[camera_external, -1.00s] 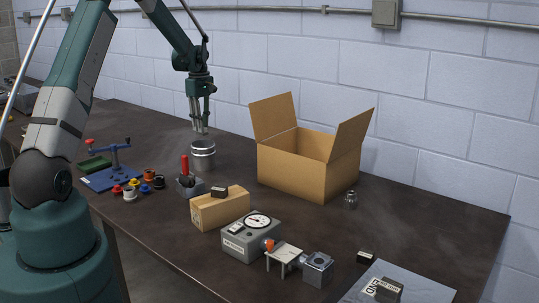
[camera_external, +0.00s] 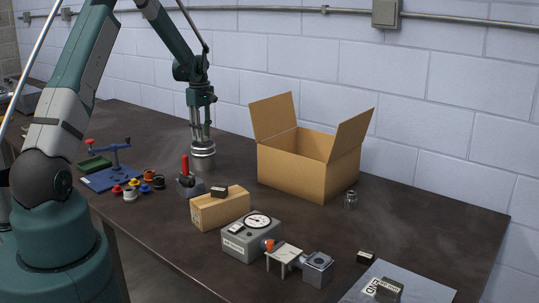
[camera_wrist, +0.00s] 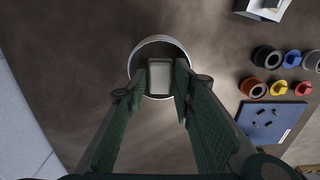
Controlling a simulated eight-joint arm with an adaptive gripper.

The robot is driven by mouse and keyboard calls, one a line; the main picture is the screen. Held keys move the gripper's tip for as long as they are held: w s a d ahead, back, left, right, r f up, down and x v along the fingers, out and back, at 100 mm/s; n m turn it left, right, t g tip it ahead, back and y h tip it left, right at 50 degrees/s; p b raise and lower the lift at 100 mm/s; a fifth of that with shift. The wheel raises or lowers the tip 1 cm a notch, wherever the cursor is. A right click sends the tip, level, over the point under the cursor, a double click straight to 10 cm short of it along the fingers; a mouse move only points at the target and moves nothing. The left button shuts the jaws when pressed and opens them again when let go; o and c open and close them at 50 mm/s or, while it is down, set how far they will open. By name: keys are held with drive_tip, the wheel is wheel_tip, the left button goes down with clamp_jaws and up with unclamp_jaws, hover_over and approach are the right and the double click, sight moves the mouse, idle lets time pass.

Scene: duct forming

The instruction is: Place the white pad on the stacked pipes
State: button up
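The stacked pipes (camera_external: 203,158) are a short grey metal cylinder with bands, upright on the table. Their round rim (camera_wrist: 140,46) also shows in the wrist view. My gripper (camera_external: 202,140) points straight down, with its fingertips at the top of the pipes. In the wrist view my gripper (camera_wrist: 161,80) has a finger on each side of the small white pad (camera_wrist: 160,76) and appears shut on it. The pad overlaps the pipe opening in that view. Whether it touches the pipes is hidden. In the outside view the pad cannot be made out clearly.
An open cardboard box (camera_external: 305,165) stands right of the pipes. A tool holder (camera_external: 189,185) with a red handle is close in front. A blue fixture (camera_external: 108,177) and several coloured rings (camera_external: 130,194) lie to the left. A small carton (camera_external: 220,207) stands nearer.

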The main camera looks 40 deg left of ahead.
drive_tip(key=shift+o, duration=0.5)
drive_tip(key=shift+r, duration=0.2)
wheel_tip(320, 180, up, 12)
idle(0.4)
idle(0.6)
drive_tip(key=shift+d, duration=0.1)
drive_tip(key=s+d+r+m+t, duration=0.1)
drive_tip(key=s+d+r+m, duration=0.2)
drive_tip(key=s+d+r, duration=0.45)
drive_tip(key=s+d+r+m+t, duration=0.1)
drive_tip(key=s+d+r+m, duration=0.3)
drive_tip(key=d, duration=0.6)
drive_tip(key=s+d+r+m+t, duration=0.1)
drive_tip(key=s+d+r+m, duration=0.1)
drive_tip(key=s+d+r, duration=0.45)
drive_tip(key=s+d+f+m+t, duration=0.2)
drive_tip(key=s+d+m, duration=0.2)
drive_tip(key=s+d, duration=0.5)
drive_tip(key=s+d+f+m+t, duration=0.2)
drive_tip(key=s+d+m, duration=0.3)
drive_tip(key=s+d, duration=0.4)
drive_tip(key=s, duration=0.5)
drive_tip(key=shift+s+f, duration=0.2)
drive_tip(key=shift+s, duration=0.15)
